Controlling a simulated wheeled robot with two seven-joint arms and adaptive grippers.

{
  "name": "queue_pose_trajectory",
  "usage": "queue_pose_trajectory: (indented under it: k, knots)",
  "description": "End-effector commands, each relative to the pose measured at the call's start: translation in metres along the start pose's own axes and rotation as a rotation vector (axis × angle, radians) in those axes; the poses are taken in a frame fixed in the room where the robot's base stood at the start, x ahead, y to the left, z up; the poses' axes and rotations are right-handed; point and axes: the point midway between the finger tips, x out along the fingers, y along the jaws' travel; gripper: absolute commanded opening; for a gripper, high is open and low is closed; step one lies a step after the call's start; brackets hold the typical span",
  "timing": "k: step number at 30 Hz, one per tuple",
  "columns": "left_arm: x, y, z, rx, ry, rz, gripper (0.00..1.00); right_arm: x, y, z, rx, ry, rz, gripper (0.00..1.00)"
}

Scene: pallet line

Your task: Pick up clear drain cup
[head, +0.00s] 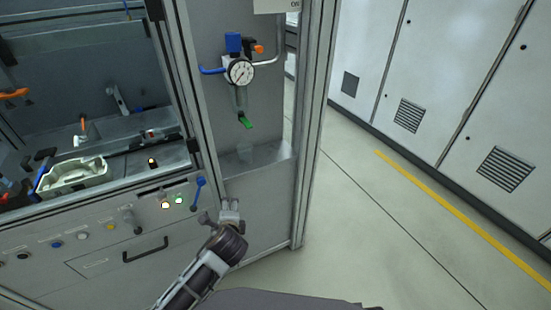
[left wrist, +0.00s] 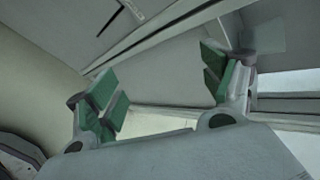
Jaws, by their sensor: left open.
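The clear drain cup (head: 246,152) is faint and see-through. It stands on a grey ledge (head: 270,161) below the green-tipped drain of the pressure regulator (head: 240,72). My left gripper (head: 218,212) is below and in front of the ledge, apart from the cup. In the left wrist view the left gripper (left wrist: 160,80) shows its green finger pads wide apart with nothing between them. I cannot make out the cup clearly in that view. My right gripper is not in view.
A grey frame post (head: 306,140) stands right of the ledge. To the left is a machine bay with a metal casting (head: 72,175) and a control panel with a blue lever (head: 198,193). Open floor (head: 400,240) lies to the right, before white cabinets (head: 440,70).

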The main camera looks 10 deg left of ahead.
Motion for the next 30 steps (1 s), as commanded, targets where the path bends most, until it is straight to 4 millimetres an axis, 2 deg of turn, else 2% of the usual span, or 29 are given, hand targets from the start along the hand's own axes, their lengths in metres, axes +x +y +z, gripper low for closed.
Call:
queue_pose_trajectory:
  k: [3, 15, 24, 30]
  knots:
    - [0.006, -0.021, -0.003, 0.166, -0.027, -0.085, 0.82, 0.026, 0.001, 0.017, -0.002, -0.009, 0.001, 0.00]
    - [0.019, -0.083, -0.017, 0.714, -0.171, -0.333, 0.82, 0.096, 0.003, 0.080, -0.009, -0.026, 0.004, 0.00]
    - [0.023, -0.120, -0.030, 1.105, -0.327, -0.483, 0.82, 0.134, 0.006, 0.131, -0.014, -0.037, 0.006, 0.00]
    - [0.024, -0.134, -0.035, 1.264, -0.404, -0.536, 0.82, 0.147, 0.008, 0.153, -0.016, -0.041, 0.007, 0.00]
